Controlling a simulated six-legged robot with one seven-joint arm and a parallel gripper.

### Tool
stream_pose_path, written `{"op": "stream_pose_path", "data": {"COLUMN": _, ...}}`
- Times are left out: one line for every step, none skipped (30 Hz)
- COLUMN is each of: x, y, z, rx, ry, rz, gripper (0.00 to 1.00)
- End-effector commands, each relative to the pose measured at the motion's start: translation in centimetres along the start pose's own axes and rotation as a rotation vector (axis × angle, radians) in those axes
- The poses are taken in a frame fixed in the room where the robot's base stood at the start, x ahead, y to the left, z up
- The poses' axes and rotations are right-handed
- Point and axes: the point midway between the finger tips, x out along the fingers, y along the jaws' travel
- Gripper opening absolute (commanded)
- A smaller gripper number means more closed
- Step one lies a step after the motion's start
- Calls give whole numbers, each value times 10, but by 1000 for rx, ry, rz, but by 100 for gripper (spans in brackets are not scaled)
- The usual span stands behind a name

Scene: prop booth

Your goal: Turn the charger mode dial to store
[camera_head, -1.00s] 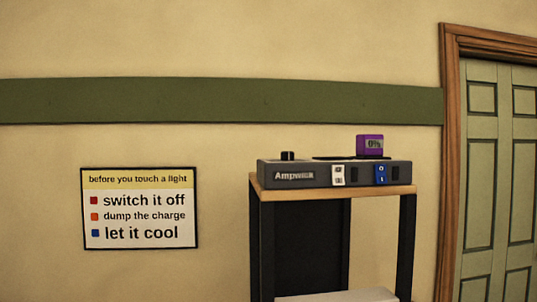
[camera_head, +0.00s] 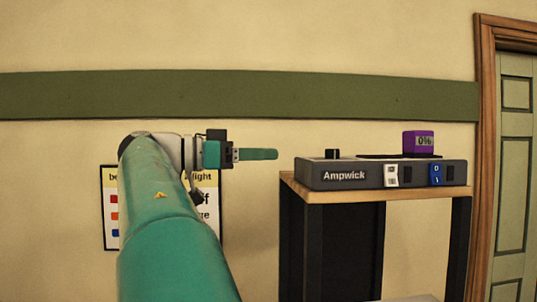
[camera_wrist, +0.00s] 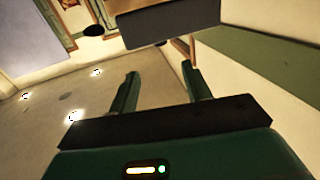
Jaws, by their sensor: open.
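The charger (camera_head: 322,174), a dark grey box labelled Ampwick, sits on a wood-topped stand. A small black knob (camera_head: 332,153) stands on its top at the left; I take it for the mode dial, and its markings are too small to read. My gripper (camera_head: 276,154) is to the left of the charger and the knob, apart from both, at about the knob's height. In the wrist view its two green fingers (camera_wrist: 160,82) are apart with nothing between them. A dark box end, probably the charger (camera_wrist: 170,24), shows ahead of them.
A purple block (camera_head: 418,141) reading 0% stands on the charger's right. A white switch (camera_head: 391,175) and a blue switch (camera_head: 437,173) are on its front. The stand (camera_head: 372,196) is near a door (camera_head: 516,160). My arm partly hides a wall sign (camera_head: 111,235).

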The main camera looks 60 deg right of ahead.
Motion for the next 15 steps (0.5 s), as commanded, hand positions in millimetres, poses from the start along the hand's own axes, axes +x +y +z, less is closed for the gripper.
{"op": "stream_pose_path", "data": {"x": 3, "y": 0, "z": -2, "rx": 10, "ry": 6, "rz": 11, "gripper": 49}}
{"op": "stream_pose_path", "data": {"x": 6, "y": 0, "z": -2, "rx": 12, "ry": 7, "rz": 13, "gripper": 49}}
{"op": "stream_pose_path", "data": {"x": 9, "y": 0, "z": -2, "rx": 12, "ry": 7, "rz": 13, "gripper": 49}}
{"op": "stream_pose_path", "data": {"x": 13, "y": 0, "z": -2, "rx": 11, "ry": 7, "rz": 13, "gripper": 49}}
{"op": "stream_pose_path", "data": {"x": 17, "y": 0, "z": -2, "rx": 11, "ry": 7, "rz": 13, "gripper": 49}}
{"op": "stream_pose_path", "data": {"x": 23, "y": 0, "z": -2, "rx": 10, "ry": 7, "rz": 12, "gripper": 49}}
{"op": "stream_pose_path", "data": {"x": 28, "y": 0, "z": -2, "rx": 10, "ry": 6, "rz": 13, "gripper": 49}}
{"op": "stream_pose_path", "data": {"x": 33, "y": 0, "z": -2, "rx": 9, "ry": 5, "rz": 12, "gripper": 49}}
{"op": "stream_pose_path", "data": {"x": 41, "y": -1, "z": -2, "rx": 9, "ry": 5, "rz": 12, "gripper": 49}}
{"op": "stream_pose_path", "data": {"x": 47, "y": -1, "z": -2, "rx": 9, "ry": 6, "rz": 12, "gripper": 49}}
{"op": "stream_pose_path", "data": {"x": 53, "y": -1, "z": -2, "rx": 9, "ry": 6, "rz": 12, "gripper": 49}}
{"op": "stream_pose_path", "data": {"x": 61, "y": -1, "z": -2, "rx": 9, "ry": 6, "rz": 12, "gripper": 49}}
{"op": "stream_pose_path", "data": {"x": 66, "y": -1, "z": -2, "rx": 9, "ry": 5, "rz": 11, "gripper": 49}}
{"op": "stream_pose_path", "data": {"x": 72, "y": -2, "z": -2, "rx": 8, "ry": 5, "rz": 11, "gripper": 49}}
{"op": "stream_pose_path", "data": {"x": 80, "y": -2, "z": -2, "rx": 9, "ry": 5, "rz": 11, "gripper": 49}}
